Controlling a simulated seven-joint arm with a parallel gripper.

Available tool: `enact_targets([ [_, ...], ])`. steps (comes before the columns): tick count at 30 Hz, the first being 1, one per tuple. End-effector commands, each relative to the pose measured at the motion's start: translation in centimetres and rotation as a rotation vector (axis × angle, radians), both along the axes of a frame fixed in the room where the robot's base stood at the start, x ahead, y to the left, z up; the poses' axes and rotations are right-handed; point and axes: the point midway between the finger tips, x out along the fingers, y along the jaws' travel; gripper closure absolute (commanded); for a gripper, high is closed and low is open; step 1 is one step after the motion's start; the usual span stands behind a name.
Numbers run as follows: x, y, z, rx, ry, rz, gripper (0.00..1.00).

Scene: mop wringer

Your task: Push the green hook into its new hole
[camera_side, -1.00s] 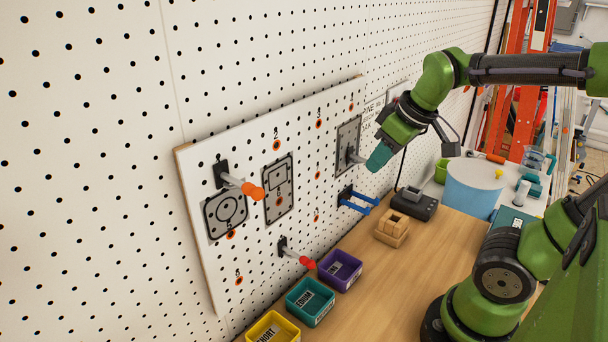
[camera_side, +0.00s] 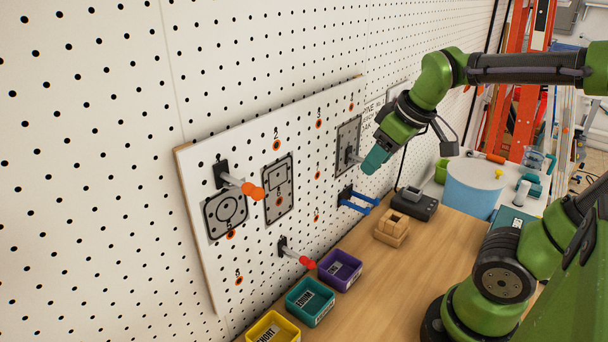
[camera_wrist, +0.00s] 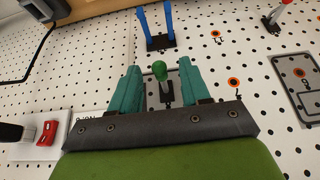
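The green hook (camera_wrist: 161,72) shows its rounded green tip between my two teal fingers in the wrist view. In the side view its grey stem (camera_side: 354,158) stands out from a grey plate (camera_side: 347,140) on the white pegboard panel (camera_side: 262,243), and the green tip is hidden by my gripper. My gripper (camera_wrist: 159,80) is open, with a finger on each side of the hook and a visible gap to both. It also shows in the side view (camera_side: 373,163), close to the board. The hole behind the hook is hidden.
Orange-tipped hook (camera_side: 252,190), red-tipped hook (camera_side: 306,262) and blue double hook (camera_side: 358,202) stick out from the panel. Orange-ringed, numbered holes mark it. Below are purple (camera_side: 340,270), teal (camera_side: 311,301) and yellow bins (camera_side: 271,329), and a wooden block (camera_side: 392,228).

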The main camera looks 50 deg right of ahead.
Motion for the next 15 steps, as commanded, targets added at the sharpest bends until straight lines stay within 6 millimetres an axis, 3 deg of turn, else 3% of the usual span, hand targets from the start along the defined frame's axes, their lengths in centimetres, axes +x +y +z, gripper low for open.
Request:
enact_targets([
  [9,-0.1,0.0,0.2,0.0,0.0,-0.001,0.54],
  [15,-1.3,0.0,2.8,0.0,-0.006,-0.002,0.54],
])
